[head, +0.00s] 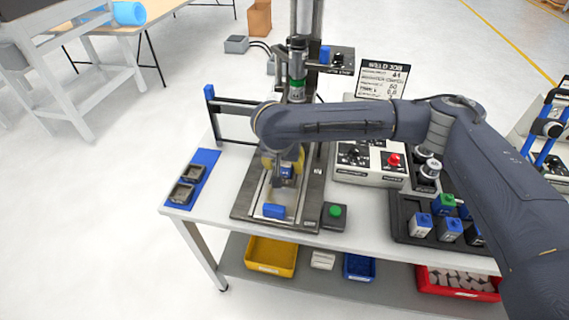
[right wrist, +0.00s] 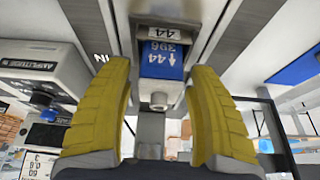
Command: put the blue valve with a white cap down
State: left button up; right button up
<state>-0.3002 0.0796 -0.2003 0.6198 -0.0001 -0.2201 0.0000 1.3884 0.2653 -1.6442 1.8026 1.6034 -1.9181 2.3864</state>
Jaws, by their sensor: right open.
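In the head view, my right gripper (head: 284,160) is over the fixture, partly hidden by my arm. My left gripper is not in view.
A dark tray (head: 400,232) with several blue and green valves stands right of the fixture. A green-button box (head: 335,215), a control panel (head: 365,180) and a blue tray (head: 205,165) are nearby. A vertical press (head: 298,80) stands behind. Bins sit below.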

jog(key=v, duration=1.2)
dwell(0.4)
